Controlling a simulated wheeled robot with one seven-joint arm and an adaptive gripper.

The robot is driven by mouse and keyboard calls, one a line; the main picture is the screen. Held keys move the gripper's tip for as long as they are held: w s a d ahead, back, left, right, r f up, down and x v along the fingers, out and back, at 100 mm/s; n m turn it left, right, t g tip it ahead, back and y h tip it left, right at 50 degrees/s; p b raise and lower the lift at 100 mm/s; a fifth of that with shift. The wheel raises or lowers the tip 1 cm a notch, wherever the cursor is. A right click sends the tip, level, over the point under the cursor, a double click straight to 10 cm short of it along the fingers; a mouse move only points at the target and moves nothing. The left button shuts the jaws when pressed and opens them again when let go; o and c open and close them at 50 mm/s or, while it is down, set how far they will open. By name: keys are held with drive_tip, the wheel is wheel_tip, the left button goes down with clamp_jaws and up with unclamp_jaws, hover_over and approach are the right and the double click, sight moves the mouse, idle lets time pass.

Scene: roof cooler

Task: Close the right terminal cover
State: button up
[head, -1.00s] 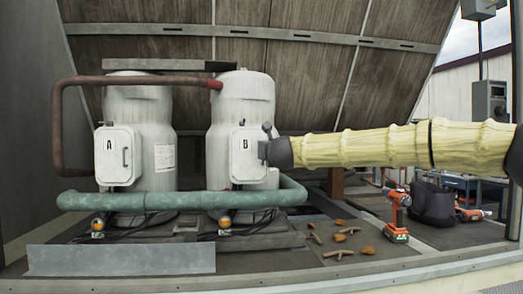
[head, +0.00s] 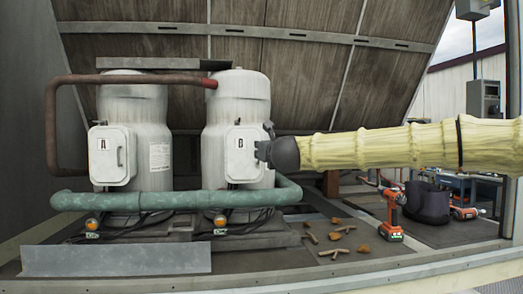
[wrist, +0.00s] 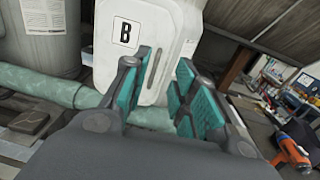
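The right terminal cover (head: 237,158) is a white panel marked B on the right white cylinder (head: 238,105). It looks nearly flush in the head view; I cannot tell whether it is fully shut. In the wrist view the cover (wrist: 133,60) is straight ahead, beyond my fingers. My gripper (head: 264,148) is at the cover's right edge. In the wrist view my gripper (wrist: 162,85) is open, with teal pads apart and nothing clearly held between them. The fingers hide part of the cover, and contact cannot be told.
The left cover (head: 111,155), marked A, sits on the left cylinder. A green pipe (head: 150,200) runs low in front of both cylinders. An orange drill (head: 391,214), a dark bag (head: 428,203) and several brown scraps (head: 335,252) lie to the right.

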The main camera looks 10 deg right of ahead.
drive_tip(key=s, duration=0.6)
drive_tip(key=shift+d, duration=0.4)
